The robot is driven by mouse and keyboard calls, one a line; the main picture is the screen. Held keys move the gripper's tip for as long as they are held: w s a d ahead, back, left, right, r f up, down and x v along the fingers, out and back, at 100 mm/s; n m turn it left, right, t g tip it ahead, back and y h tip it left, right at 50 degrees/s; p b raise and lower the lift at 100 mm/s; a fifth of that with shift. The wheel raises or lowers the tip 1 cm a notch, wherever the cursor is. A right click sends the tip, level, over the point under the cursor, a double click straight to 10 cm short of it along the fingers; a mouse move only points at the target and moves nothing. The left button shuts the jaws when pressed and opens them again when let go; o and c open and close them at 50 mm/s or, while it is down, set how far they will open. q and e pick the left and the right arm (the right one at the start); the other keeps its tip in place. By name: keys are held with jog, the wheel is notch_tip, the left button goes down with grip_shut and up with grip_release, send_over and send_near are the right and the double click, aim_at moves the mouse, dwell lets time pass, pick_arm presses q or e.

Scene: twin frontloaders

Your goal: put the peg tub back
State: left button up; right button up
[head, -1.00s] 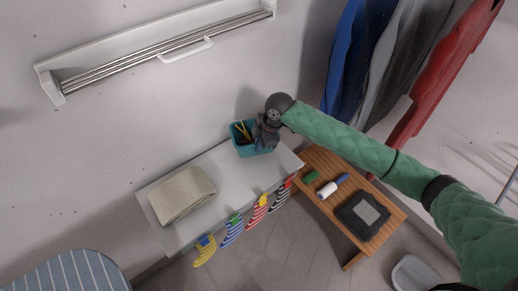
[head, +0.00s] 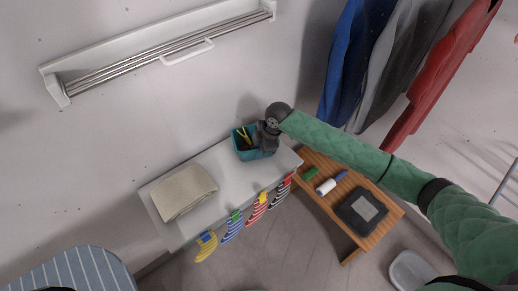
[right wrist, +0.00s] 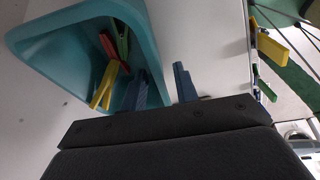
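The teal peg tub (head: 243,151) stands at the right end of the white table, near the wall, with yellow and dark pegs in it. In the right wrist view the tub (right wrist: 75,28) holds red, green and yellow pegs. My right gripper (head: 265,143) is at the tub's right side and hides part of it. In the right wrist view my gripper (right wrist: 163,86) has its fingers apart, one inside the tub and one outside, with the tub wall between them. A gap shows beside the outer finger. My left gripper is not in view.
The white table (head: 226,172) carries a folded beige cloth (head: 184,192); striped socks (head: 233,228) hang pegged along its front. A wooden bench (head: 378,236) holds a green brush, a roller and a dark case. A drying rack (head: 150,58) is on the wall. Garments hang at right.

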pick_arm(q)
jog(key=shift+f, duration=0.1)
pick_arm(e)
jog(key=shift+r, duration=0.1)
